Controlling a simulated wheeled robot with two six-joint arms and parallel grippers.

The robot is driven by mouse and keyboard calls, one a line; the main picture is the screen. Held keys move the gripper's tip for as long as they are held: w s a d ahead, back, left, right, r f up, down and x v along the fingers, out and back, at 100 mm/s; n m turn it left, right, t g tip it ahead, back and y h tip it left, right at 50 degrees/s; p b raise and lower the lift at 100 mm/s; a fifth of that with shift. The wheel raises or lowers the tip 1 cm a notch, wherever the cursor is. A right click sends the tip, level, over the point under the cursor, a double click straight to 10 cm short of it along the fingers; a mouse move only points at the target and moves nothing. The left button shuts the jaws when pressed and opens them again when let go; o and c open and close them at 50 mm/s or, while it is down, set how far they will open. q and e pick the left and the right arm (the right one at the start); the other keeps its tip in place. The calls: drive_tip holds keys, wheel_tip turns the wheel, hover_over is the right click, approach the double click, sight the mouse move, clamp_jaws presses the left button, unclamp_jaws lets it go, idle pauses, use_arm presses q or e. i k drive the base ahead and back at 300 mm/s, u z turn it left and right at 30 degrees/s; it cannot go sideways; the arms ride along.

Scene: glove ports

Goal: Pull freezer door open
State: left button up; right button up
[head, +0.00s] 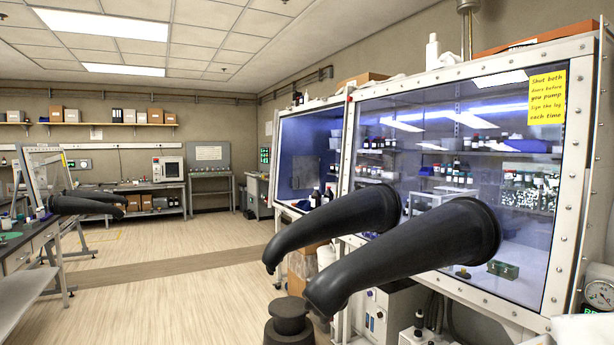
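I cannot make out a freezer or a freezer door for certain in the head view. A large glovebox with a white frame (346,160) and a clear front window (440,170) fills the right side. Two long black gloves stick out of its front, one nearer (420,250) and one farther (335,222). A grey panel (305,177) shows inside the far section of the glovebox; I cannot tell what it is. Neither of my grippers can be seen.
The wooden floor (165,260) is open through the middle. A bench (35,245) and a second set of black gloves (85,203) stand at the left. A white oven-like box (168,169) sits on the back bench. A yellow sign (547,97) hangs on the glovebox.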

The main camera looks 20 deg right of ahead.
sight(305, 169)
drive_tip(key=u, duration=0.15)
drive_tip(key=i, duration=0.85)
drive_tip(key=u, duration=0.3)
drive_tip(key=i, duration=1.9)
drive_tip(key=u, duration=0.15)
drive_tip(key=i, duration=1.9)
drive_tip(key=z, duration=0.2)
drive_tip(key=i, duration=1.9)
drive_tip(key=z, duration=1.05)
drive_tip(key=i, duration=2.05)
drive_tip(key=z, duration=0.9)
